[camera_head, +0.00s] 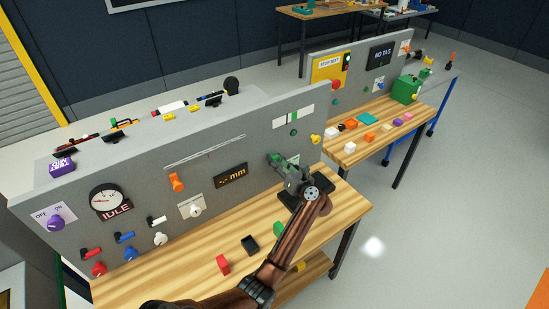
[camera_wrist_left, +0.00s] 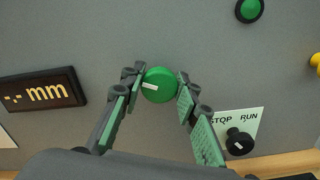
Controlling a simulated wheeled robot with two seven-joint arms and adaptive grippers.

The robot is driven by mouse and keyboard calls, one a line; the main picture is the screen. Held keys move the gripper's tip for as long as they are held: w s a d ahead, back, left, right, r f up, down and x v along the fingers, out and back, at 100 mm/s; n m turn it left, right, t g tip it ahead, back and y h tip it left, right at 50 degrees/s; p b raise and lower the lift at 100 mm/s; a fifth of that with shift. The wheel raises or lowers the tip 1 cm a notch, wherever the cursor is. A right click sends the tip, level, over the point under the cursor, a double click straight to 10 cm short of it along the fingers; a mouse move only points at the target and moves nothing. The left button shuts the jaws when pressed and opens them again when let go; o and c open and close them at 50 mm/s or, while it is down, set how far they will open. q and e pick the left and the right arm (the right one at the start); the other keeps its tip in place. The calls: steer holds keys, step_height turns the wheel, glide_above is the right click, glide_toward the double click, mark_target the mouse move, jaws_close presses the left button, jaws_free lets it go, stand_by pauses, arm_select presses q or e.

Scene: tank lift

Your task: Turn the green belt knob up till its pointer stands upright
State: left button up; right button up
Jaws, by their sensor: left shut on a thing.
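The green belt knob (camera_wrist_left: 160,85) sits on the grey panel, in the middle of the left wrist view. Its white pointer (camera_wrist_left: 149,86) lies on the left side of the knob face, close to horizontal with a slight tilt. My left gripper (camera_wrist_left: 159,84) has one finger on each side of the knob and is shut on it. In the head view my left gripper (camera_head: 281,163) is at the right part of the front panel and largely hides the knob. My right gripper is not in view.
Right of the knob is a black STOP/RUN switch (camera_wrist_left: 240,143), with a green button (camera_wrist_left: 250,10) above. A dark mm display (camera_wrist_left: 45,92) is at left.

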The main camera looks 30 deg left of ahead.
arm_select(q)
steer(key=m+p, duration=0.5)
steer(key=m, duration=0.1)
steer(key=shift+w+d+r+p, duration=0.1)
steer(key=shift+d+p, duration=0.05)
steer(key=shift+p, duration=0.25)
steer(key=m+p, duration=0.2)
steer(key=m, duration=0.1)
steer(key=shift+f+m+p, duration=0.15)
steer(key=shift+m+p, duration=0.45)
steer(key=shift+m, duration=0.25)
steer(key=shift+f+m+p, duration=0.15)
steer(key=shift+m+p, duration=0.4)
steer(key=shift+m, duration=0.3)
steer(key=o, duration=1.2)
steer(key=shift+c, duration=0.2)
